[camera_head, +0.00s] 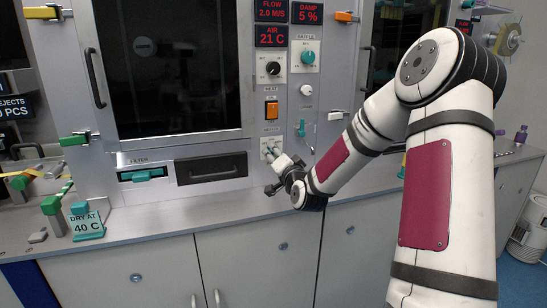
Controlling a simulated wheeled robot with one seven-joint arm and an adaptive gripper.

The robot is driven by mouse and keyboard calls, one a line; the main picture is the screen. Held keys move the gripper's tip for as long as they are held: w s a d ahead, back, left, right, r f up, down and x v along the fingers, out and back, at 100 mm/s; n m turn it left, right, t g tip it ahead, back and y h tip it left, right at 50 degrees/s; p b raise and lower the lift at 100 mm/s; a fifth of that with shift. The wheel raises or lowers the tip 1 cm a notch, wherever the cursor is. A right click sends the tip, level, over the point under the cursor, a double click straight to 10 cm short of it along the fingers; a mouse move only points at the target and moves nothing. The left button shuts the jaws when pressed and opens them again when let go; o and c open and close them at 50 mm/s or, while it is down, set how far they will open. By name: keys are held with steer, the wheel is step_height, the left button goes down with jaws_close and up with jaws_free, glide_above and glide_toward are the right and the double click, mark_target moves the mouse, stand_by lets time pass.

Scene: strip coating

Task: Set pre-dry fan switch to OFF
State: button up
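My gripper (270,172) is at the front of the grey machine panel (228,160), just below the column of controls. It is small and seen from behind my arm, so I cannot tell whether its fingers are open or shut. A small light control plate (267,143) shows right at the gripper and is partly hidden by it; I cannot tell whether they touch.
A black knob (272,68) and a teal knob (308,57) sit above, under red displays reading FLOW, DAMP and AIR. A black-handled drawer (211,168) is left of my gripper. A DRY AT 40 C sign (88,226) stands on the counter.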

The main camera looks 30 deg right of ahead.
steer(key=shift+x, duration=1)
jaws_close()
